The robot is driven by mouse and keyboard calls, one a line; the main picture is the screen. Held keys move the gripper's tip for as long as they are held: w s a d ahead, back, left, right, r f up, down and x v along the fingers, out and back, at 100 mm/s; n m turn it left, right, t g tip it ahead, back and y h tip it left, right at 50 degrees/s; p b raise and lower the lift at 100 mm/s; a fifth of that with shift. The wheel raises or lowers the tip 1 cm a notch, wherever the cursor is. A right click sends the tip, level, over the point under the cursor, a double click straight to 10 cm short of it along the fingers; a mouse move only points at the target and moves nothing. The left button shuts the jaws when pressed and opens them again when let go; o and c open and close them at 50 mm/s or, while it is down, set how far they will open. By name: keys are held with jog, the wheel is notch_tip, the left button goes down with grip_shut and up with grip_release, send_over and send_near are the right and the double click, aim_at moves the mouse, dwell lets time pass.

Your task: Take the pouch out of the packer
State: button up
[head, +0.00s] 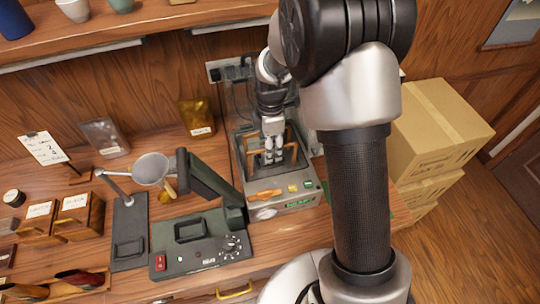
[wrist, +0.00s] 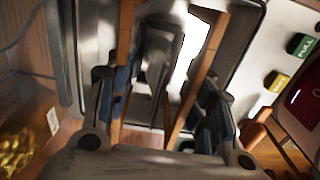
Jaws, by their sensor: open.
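I cannot make out for certain a pouch inside the packer; the fingers and bars cover much of the chamber.
A gold pouch (head: 197,117) and a silver pouch (head: 105,138) stand on the counter to the left. A dark green sealing machine (head: 190,240) with a raised arm is left of the packer. Cardboard boxes (head: 435,130) are at the right. A shelf (head: 130,30) runs above.

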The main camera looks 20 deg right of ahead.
notch_tip(320, 180, down, 4)
jog(key=shift+w+r+b, duration=0.1)
jog(key=shift+r+b, duration=0.15)
jog(key=shift+b, duration=0.15)
jog(key=shift+c, duration=0.5)
jog(key=c, duration=0.8)
